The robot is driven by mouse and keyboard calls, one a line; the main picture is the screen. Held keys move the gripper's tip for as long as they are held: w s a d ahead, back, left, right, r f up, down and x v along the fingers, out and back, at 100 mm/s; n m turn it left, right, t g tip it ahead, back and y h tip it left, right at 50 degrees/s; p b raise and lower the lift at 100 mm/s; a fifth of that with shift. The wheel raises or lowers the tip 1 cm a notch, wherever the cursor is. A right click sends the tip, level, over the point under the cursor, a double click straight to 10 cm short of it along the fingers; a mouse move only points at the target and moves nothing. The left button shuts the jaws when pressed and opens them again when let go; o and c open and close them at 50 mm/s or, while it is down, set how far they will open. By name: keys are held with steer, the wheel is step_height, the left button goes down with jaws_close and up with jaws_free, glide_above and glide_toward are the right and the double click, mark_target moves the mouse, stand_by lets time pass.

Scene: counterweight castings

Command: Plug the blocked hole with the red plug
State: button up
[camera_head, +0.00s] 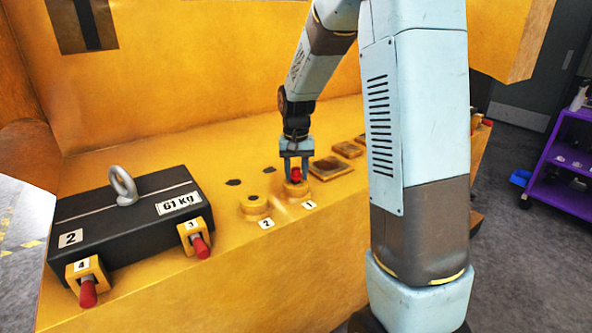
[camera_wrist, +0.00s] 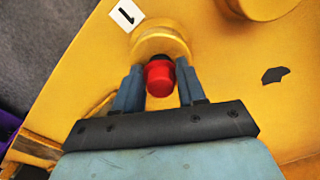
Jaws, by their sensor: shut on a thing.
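A red plug (camera_head: 296,173) is held between the two fingers of my gripper (camera_head: 296,176), directly over the yellow round boss labelled 1 (camera_head: 297,191). In the wrist view the red plug (camera_wrist: 160,78) sits between the fingertips of my gripper (camera_wrist: 158,84), its dark end towards boss 1 (camera_wrist: 160,42). I cannot tell whether that end is inside the hole; the hole of boss 1 is hidden by the plug.
A black weight (camera_head: 138,218) marked 61 kg with a lifting eye (camera_head: 123,184) lies at left. Red plugs sit in bracket 3 (camera_head: 200,247) and bracket 4 (camera_head: 87,292). Rusty plates (camera_head: 330,168) lie right of the gripper. A purple cart (camera_head: 565,165) stands at far right.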

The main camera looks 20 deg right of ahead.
steer(key=shift+f, duration=0.45)
steer(key=shift+r, duration=0.2)
steer(key=shift+r, duration=0.75)
